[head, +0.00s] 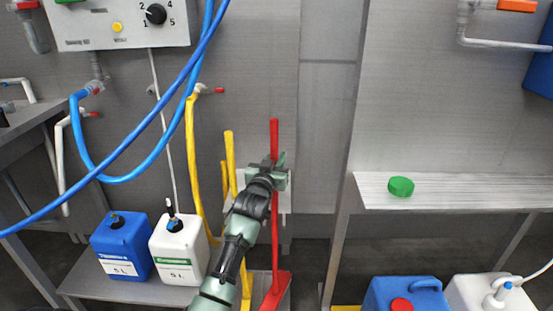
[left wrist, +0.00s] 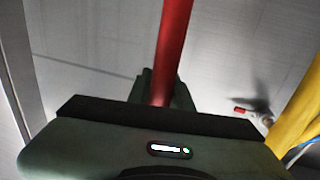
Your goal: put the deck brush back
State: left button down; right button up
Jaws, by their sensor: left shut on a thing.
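The deck brush has a long red handle (head: 275,228) that stands nearly upright in the head view, with a red head (head: 275,290) low down near the floor. My left gripper (head: 276,174) is shut around the upper part of the handle. In the left wrist view the red handle (left wrist: 173,45) runs down between the jaws of my left gripper (left wrist: 160,92). My arm hides part of what lies behind it. My right gripper is in neither view.
Yellow handles (head: 231,160) stand just left of the brush, beside a yellow hose (head: 190,150). A blue canister (head: 122,245) and a white canister (head: 180,250) stand on a low shelf at left. A steel shelf (head: 460,190) with a green lid (head: 400,187) is at right.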

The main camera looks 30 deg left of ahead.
pick_arm(q)
jog(key=shift+f, duration=0.3)
jog(key=c, duration=1.3)
grip_release()
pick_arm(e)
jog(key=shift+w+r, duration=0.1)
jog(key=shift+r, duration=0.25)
